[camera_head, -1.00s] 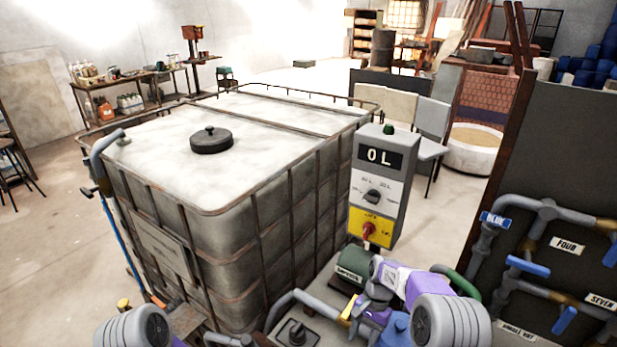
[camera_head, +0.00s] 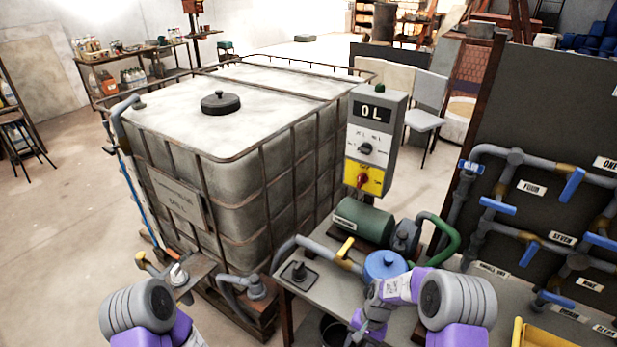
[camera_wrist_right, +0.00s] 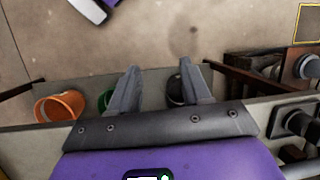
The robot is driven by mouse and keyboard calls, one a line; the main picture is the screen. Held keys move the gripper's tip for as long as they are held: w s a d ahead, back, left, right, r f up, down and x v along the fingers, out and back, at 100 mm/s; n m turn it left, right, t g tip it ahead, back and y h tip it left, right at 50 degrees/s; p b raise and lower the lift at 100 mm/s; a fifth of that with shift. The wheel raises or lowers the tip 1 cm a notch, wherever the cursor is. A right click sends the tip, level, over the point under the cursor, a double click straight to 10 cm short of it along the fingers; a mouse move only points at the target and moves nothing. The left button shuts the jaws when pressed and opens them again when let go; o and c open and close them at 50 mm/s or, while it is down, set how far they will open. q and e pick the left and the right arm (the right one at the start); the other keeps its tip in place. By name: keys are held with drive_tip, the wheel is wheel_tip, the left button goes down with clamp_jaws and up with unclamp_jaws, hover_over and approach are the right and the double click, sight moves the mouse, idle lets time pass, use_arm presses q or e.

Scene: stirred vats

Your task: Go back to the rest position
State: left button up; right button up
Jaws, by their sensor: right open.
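My right arm (camera_head: 457,300) reaches in at the lower middle of the head view, its wrist bent down in front of the blue-topped pump part. In the right wrist view my right gripper (camera_wrist_right: 158,90) has its two grey fingers apart, with nothing between them.
The caged tank (camera_head: 230,130) fills the middle left. The control box (camera_head: 372,140) reads 0 L. A green pump (camera_head: 362,220) sits on the bench; the pipe board (camera_head: 540,120) stands right. An orange bucket (camera_wrist_right: 60,106) lies below.

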drive_tip(key=s+a+f+n+t, duration=0.1)
drive_tip(key=s+a+f, duration=0.1)
drive_tip(key=s, duration=0.6)
drive_tip(key=s+a+f+n+t+y, duration=0.1)
drive_tip(key=s+f, duration=0.3)
drive_tip(key=s, duration=0.5)
drive_tip(key=shift+s+a+f+n+t, duration=0.2)
drive_tip(key=shift+s+a+n+t, duration=0.1)
drive_tip(key=shift+a+n+t, duration=0.3)
drive_tip(key=shift+a, duration=0.1)
